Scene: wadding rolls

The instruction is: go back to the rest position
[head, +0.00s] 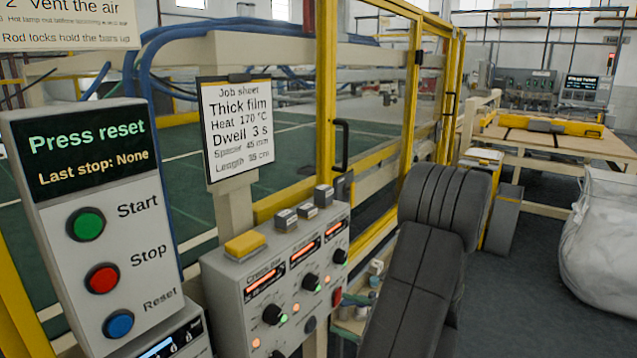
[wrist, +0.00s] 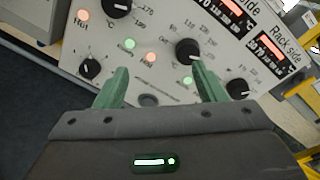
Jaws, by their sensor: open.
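My gripper (wrist: 159,80) shows in the wrist view with its two green fingers spread apart and nothing between them. It is in front of the control box (wrist: 145,60), whose knobs and lit lamps lie beyond the fingertips. I cannot tell the exact gap, but no finger clearly touches a knob. In the head view the control box (head: 232,300) stands left of my dark grey arm. The gripper itself is hidden behind the arm there.
A press panel (head: 95,220) with green, red and blue buttons stands at the left, reading "Press reset". A job sheet (head: 238,125) hangs above the control box. A yellow guard frame (head: 327,100) stands behind. A white sack (head: 603,240) is at the right, beside open floor (head: 525,300).

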